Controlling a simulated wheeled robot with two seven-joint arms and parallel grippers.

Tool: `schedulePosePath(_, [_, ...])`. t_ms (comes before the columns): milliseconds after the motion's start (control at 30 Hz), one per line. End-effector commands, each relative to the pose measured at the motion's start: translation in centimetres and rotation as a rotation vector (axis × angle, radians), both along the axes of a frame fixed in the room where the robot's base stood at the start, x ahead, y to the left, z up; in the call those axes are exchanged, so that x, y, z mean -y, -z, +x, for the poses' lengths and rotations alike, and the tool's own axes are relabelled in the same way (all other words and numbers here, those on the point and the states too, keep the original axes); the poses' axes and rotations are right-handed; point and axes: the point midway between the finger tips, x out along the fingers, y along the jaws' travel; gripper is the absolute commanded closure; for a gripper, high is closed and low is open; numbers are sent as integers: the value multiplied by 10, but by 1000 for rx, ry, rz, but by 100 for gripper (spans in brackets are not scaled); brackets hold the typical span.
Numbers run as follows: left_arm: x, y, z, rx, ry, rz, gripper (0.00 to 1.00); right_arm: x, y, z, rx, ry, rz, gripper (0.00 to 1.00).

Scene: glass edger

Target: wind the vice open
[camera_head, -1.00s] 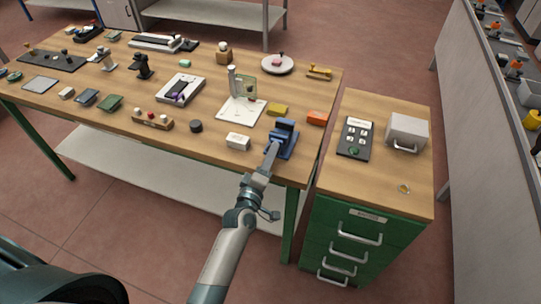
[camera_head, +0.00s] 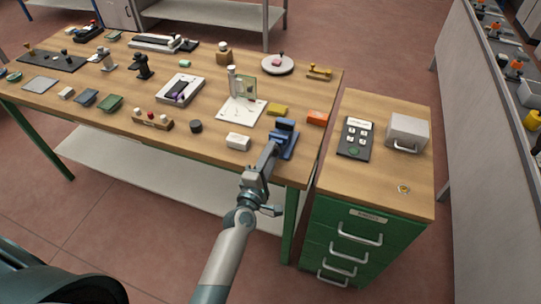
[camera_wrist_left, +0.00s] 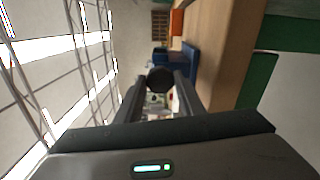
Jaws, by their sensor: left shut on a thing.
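The blue vice (camera_head: 287,138) stands at the front right corner of the wooden workbench, and its blue body also shows in the left wrist view (camera_wrist_left: 189,62). My left gripper (camera_head: 273,149) reaches it from the front. In the left wrist view the two fingers (camera_wrist_left: 160,84) are closed on a dark round part, the vice's handle (camera_wrist_left: 160,76), at the vice's near side. The gap between the vice jaws is too small to make out. My right gripper is not in view.
A white block (camera_head: 238,142), a dark round puck (camera_head: 196,126), a yellow block (camera_head: 277,109) and an orange block (camera_head: 317,118) lie near the vice. A green drawer cabinet (camera_head: 345,240) stands at the right, with a keypad panel (camera_head: 356,138) on top.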

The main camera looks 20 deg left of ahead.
Motion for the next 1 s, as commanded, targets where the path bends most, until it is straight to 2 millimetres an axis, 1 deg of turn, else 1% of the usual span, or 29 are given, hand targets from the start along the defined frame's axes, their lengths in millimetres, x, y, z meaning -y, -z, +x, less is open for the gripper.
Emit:
schedulePosePath(33, [1,3,-1,-5,3,0,87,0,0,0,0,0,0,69])
schedulePosePath(167, [1,3,-1,-5,3,0,87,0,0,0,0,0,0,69])
schedulePosePath(200, [1,3,-1,-5,3,1,55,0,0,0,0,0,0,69])
schedulePosePath(233, [1,3,-1,-5,3,1,48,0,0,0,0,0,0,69])
schedulePosePath(267, [1,2,-1,-5,3,1,46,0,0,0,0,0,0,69])
schedulePosePath(567, [0,1,-1,-2,0,2,46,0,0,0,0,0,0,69])
schedulePosePath(733, [0,2,-6,-1,0,1,46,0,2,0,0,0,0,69])
schedulePosePath(867, [0,3,-18,-1,0,1,46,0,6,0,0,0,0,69])
schedulePosePath(1000, [-1,4,-38,-2,0,2,46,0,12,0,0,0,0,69])
